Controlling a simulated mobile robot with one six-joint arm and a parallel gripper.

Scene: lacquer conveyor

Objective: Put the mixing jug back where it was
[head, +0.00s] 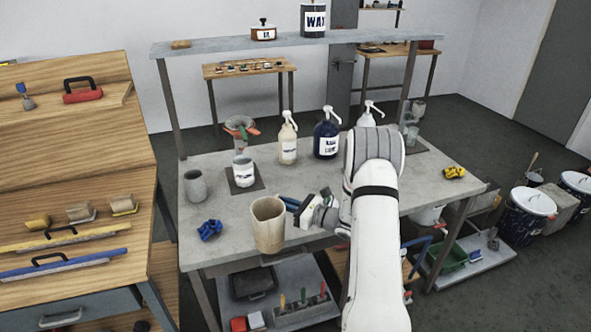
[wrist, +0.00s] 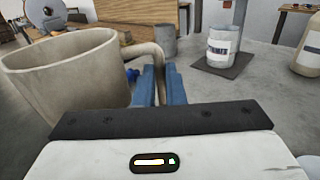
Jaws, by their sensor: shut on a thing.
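The mixing jug (head: 268,226) is a beige, open-topped jug near the front edge of the grey workbench (head: 210,244). It looks upright, and I cannot tell whether its base touches the bench. My gripper (head: 287,202) reaches it from the right and is shut on its handle. In the wrist view the jug (wrist: 65,80) fills the left side, and its curved handle (wrist: 150,55) runs between the blue fingers of my gripper (wrist: 160,88). The jug's inside is mostly hidden.
A grey cup (head: 196,186), a labelled white tin (head: 243,172) on a dark mat and blue crumpled cloth (head: 209,229) lie left of or behind the jug. Pump bottles (head: 288,142) stand further back. Bare bench shows between the cup and the jug.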

